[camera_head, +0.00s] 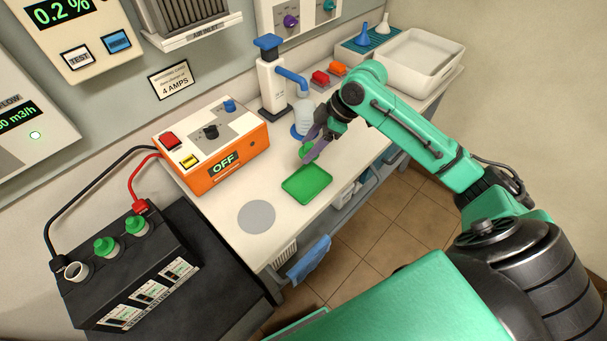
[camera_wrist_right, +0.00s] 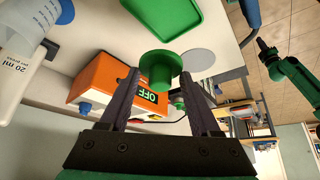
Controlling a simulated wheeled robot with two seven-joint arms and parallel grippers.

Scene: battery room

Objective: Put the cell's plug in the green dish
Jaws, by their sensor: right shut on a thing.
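My right gripper (camera_head: 310,150) is shut on a green plug (camera_wrist_right: 160,68), which sits between its fingertips in the right wrist view. In the head view the gripper and plug are just behind the green dish (camera_head: 307,184), apart from it. The dish lies flat and empty on the white bench; its edge shows at the top of the wrist view (camera_wrist_right: 163,14). The black battery (camera_head: 140,273) has an open cell hole (camera_head: 76,270) at its left and two green plugs (camera_head: 106,246) in its other cells. A green arm with a dark end (camera_wrist_right: 265,48) shows at right in the wrist view; its jaws are unclear.
An orange charger reading OFF (camera_head: 212,146) stands left of the dish. A pump dispenser (camera_head: 270,85) and a clear beaker (camera_head: 301,120) stand behind. A grey disc (camera_head: 256,217) lies in front of the dish. A white tub (camera_head: 420,58) is at the back right.

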